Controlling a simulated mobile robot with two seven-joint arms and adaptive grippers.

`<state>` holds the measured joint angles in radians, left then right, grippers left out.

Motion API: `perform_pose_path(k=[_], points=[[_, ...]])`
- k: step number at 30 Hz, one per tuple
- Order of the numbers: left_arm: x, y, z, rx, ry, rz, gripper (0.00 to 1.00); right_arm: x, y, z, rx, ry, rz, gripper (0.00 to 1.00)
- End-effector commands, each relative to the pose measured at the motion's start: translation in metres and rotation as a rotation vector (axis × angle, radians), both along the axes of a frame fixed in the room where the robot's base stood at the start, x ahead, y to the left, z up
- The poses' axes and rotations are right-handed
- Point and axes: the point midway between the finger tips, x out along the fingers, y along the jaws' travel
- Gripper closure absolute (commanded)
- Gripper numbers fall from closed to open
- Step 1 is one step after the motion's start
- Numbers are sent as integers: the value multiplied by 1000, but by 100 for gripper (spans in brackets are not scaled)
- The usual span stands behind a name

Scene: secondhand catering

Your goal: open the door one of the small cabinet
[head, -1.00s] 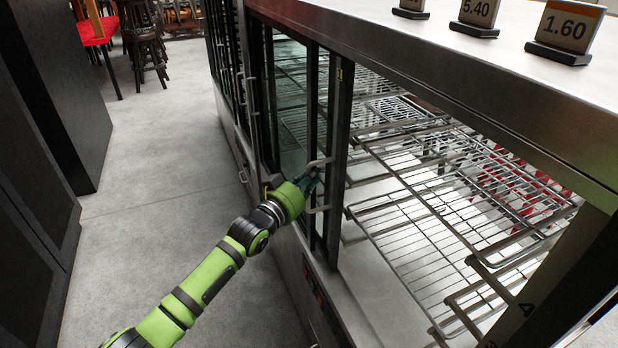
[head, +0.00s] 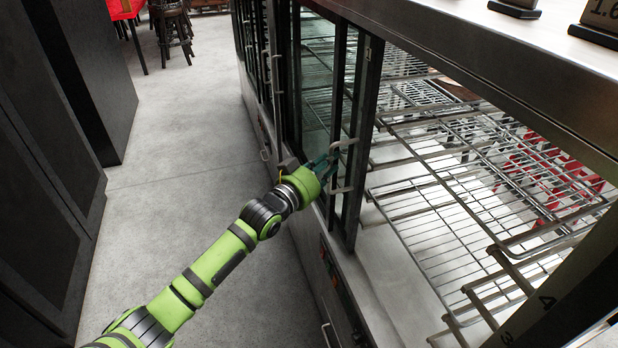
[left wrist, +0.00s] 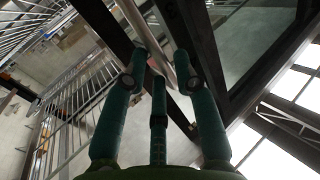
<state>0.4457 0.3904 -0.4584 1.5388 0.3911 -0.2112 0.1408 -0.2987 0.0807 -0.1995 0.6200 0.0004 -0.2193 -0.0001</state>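The steel-framed cabinet (head: 480,52) runs along the right of the head view. Its dark-framed glass door (head: 362,130) has a short metal handle (head: 342,190). My left gripper (head: 332,165) is at this handle, its green-teal fingers reaching to the door's edge. In the left wrist view the handle bar (left wrist: 160,62) passes between the spread fingertips of my gripper (left wrist: 160,60). Whether the fingers press on the bar cannot be told. The dark door frame and a glass pane (left wrist: 250,40) lie beyond. My right gripper is out of view.
Wire racks (head: 450,200) fill the cabinet bay right of the door. Price signs (head: 602,20) stand on its top. More doors with handles (head: 277,75) continue behind. A dark cabinet wall (head: 85,75) bounds the left. The grey floor (head: 170,190) between is clear; stools (head: 172,32) stand far back.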

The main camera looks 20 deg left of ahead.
Motion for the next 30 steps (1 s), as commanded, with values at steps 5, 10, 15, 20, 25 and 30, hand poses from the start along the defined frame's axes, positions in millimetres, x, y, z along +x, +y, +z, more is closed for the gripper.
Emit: perform_pose_path(k=[5,10,15,20,25,30], points=[[-36,15,-2,2,3,0,71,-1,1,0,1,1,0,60],[-66,27,-1,2,2,0,71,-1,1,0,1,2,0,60],[-84,34,-1,1,2,0,71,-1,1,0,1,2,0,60],[-90,36,0,0,1,-1,71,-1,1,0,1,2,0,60],[-90,36,0,0,1,0,71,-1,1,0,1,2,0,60],[-90,36,0,0,1,0,71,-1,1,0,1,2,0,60]])
